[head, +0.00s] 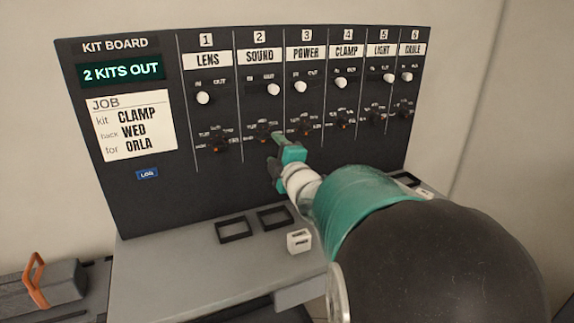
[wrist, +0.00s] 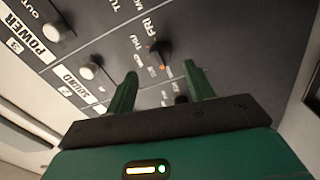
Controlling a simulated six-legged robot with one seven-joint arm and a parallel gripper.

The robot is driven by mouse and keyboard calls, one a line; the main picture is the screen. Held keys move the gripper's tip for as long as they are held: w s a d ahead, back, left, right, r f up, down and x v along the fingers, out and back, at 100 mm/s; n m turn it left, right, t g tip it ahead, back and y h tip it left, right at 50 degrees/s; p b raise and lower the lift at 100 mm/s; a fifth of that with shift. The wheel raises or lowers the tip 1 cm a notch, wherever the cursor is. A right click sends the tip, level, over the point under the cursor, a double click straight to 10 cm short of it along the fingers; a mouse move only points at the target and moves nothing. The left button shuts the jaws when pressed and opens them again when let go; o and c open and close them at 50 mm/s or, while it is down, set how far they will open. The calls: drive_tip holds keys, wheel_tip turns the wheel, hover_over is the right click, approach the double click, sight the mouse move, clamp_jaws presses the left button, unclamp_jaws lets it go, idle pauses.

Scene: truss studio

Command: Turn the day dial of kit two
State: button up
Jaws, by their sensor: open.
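The kit board (head: 150,205) stands upright with numbered columns. Kit two is the SOUND column (head: 260,57). Its dark day dial (head: 264,137) sits low in the column, partly hidden by my gripper in the head view. In the wrist view the day dial (wrist: 160,50) has an orange mark, with FRI and THU printed near it. My gripper (wrist: 161,70) is open and empty; the dial appears just beyond and between its two green fingertips. I cannot tell whether they touch it. In the head view my gripper (head: 277,137) is at the dial's lower right.
A LENS dial (head: 220,144) and a POWER dial (head: 306,126) flank it. The SOUND white knob (head: 274,89) sits above, at OUT. A job card (head: 132,126) reads CLAMP, WED, ORLA. A grey shelf (head: 185,255) below holds black frames and a white block (head: 299,240).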

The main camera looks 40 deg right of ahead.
drive_tip(key=v, duration=0.7)
drive_tip(key=shift+s, duration=0.4)
drive_tip(key=shift+s+a, duration=0.1)
